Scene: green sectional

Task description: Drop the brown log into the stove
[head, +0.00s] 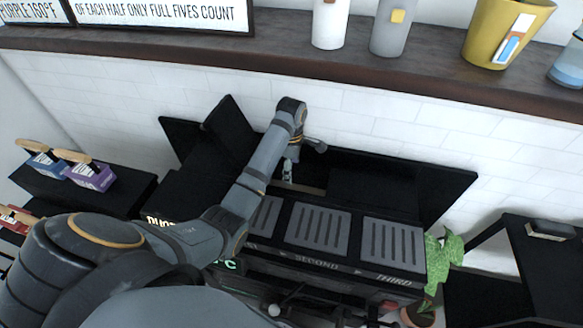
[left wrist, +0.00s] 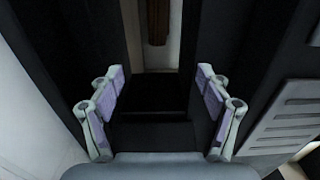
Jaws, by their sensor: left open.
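My left gripper (head: 289,168) hangs down over the open back part of the black stove (head: 330,268). In the left wrist view the gripper (left wrist: 160,82) is open, with nothing between its pale fingers. A dark opening lies below the fingers. A brown upright piece (left wrist: 158,22), which looks like the log, shows in a narrow gap at the top of that view, apart from the fingers; its lower end is hard to make out. I cannot make out the log in the head view, where my arm covers part of the stove. My right gripper is not in view.
Grey slotted plates (head: 318,227) cover the stove top to the right of my gripper. Black raised panels (head: 372,185) stand behind. A purple box (head: 92,176) sits on a black stand at left. A leafy plant (head: 440,258) is at right. A shelf (head: 300,62) with cups runs above.

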